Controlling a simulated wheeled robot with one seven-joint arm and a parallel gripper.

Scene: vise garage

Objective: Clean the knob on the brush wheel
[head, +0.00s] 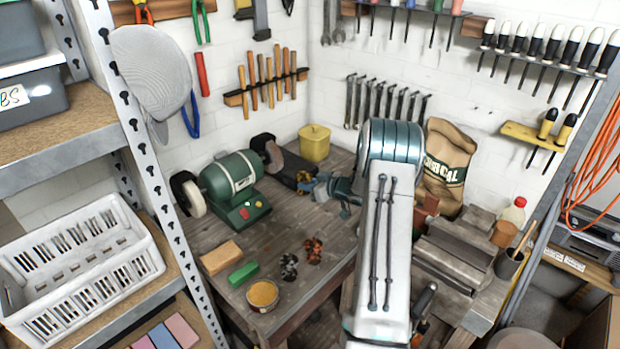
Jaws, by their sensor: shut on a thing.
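The green bench grinder (231,177) stands on the wooden bench at the back left, with a pale wheel (194,200) on its left end. The wheel on its right end (273,157) sits partly behind a dark guard; I cannot make out its bristles. My gripper (309,184) is small in view and reaches left from behind my arm, just right of the grinder. It is shut on a small brass-coloured thing, the knob (303,179), close to the grinder's right side. I cannot tell whether the knob touches the wheel.
A yellow tub (314,143) stands behind. A wooden block (221,257), green bar (243,273), dark scouring clump (289,267), reddish clump (313,250) and round tin (262,294) lie along the front.

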